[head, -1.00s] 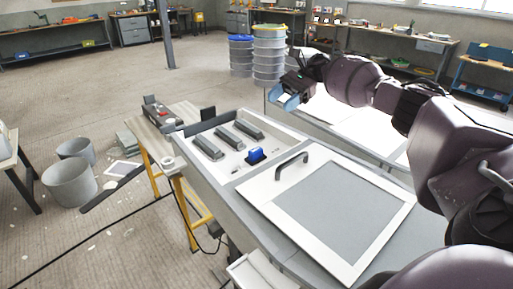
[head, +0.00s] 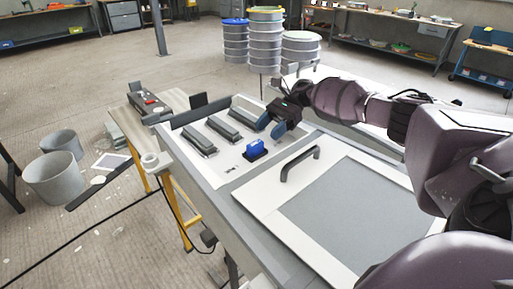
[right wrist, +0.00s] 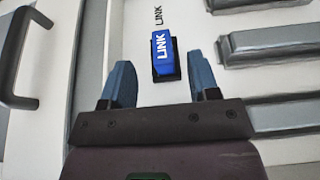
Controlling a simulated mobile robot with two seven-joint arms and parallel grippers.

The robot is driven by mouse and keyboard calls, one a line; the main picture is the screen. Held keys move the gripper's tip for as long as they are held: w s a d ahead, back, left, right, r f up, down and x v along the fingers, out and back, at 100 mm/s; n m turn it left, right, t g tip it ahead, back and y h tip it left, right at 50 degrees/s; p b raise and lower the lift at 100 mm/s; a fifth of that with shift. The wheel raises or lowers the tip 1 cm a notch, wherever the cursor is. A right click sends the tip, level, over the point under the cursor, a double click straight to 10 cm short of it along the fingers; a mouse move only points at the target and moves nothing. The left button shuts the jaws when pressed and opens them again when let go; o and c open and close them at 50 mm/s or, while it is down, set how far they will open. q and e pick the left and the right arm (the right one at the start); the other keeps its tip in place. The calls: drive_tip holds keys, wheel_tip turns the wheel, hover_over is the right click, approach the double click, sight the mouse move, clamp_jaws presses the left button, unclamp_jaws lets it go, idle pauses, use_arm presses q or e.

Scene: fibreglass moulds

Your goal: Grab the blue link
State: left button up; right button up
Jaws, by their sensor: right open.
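The blue link (head: 255,147) is a small blue block on a dark base, standing in the white tray (head: 229,172) in the head view. In the right wrist view the blue link (right wrist: 163,52) shows the word LINK in white on its top, and the same word is printed on the tray beyond it. My right gripper (head: 272,127) is above the tray, just behind and to the right of the link. In the right wrist view my right gripper (right wrist: 163,82) is open and empty, with the link ahead of and between its blue fingers, apart from both. My left gripper is not in view.
Grey bars (head: 197,138) lie in the tray left of the link. A white-framed panel (head: 345,215) with a dark handle (head: 300,163) lies to the right of the link. Buckets (head: 54,178) stand on the floor at left.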

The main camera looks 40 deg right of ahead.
sight(254, 144)
drive_tip(key=shift+a+f, duration=0.25)
drive_tip(key=shift+a, duration=0.2)
drive_tip(key=p+x, duration=0.1)
drive_tip(key=x, duration=0.3)
drive_tip(key=shift+a+f, duration=0.3)
drive_tip(key=shift+a, duration=0.05)
drive_tip(key=c, duration=1)
